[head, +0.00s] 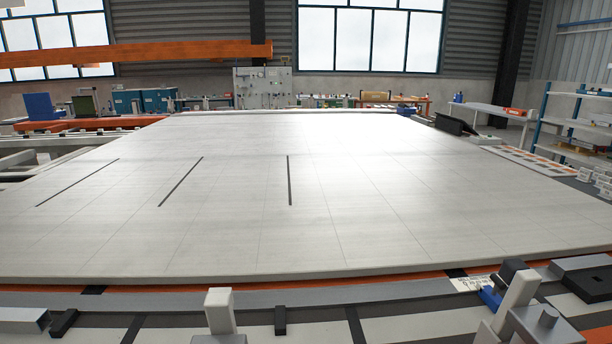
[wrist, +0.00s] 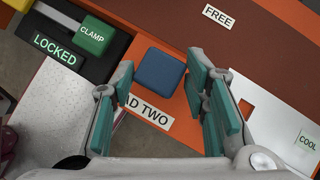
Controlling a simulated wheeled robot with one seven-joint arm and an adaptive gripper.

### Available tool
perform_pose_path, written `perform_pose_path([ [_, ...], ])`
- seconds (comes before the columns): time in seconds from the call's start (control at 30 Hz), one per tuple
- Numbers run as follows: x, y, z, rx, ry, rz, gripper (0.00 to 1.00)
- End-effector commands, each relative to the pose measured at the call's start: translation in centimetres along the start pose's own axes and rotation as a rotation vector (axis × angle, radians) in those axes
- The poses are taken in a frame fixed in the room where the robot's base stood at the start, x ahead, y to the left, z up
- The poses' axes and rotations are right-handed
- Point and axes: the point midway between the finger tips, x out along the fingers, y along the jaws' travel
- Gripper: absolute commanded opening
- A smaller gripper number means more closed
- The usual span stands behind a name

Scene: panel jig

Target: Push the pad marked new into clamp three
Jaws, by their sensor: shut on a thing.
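My gripper (wrist: 159,62) shows in the wrist view with its teal-padded fingers on either side of a blue block (wrist: 160,72), shut on it. No mark reading new is legible on the block. It is over an orange surface beside a label ending in "AD TWO" (wrist: 150,117), partly covered by my left finger. A green handle marked CLAMP (wrist: 92,34) lies at upper left on a grey bar, near a LOCKED sign (wrist: 55,50). I cannot tell which clamp is number three. My gripper is not identifiable in the head view.
A FREE label (wrist: 219,16) is at the top of the wrist view and a COOL label (wrist: 308,143) at right. In the head view a wide pale panel (head: 300,230) fills the middle. Upright grey posts (head: 220,312) and a blue piece (head: 490,297) stand along its near edge.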

Motion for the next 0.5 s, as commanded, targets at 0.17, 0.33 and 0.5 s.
perform_pose_path([
  [0.17,0.33,0.00,-0.20,0.000,0.000,0.000,0.03],
  [0.33,0.58,0.00,-0.38,0.000,0.000,0.000,0.03],
  [0.5,0.49,0.00,-0.35,0.000,0.000,0.000,0.65],
])
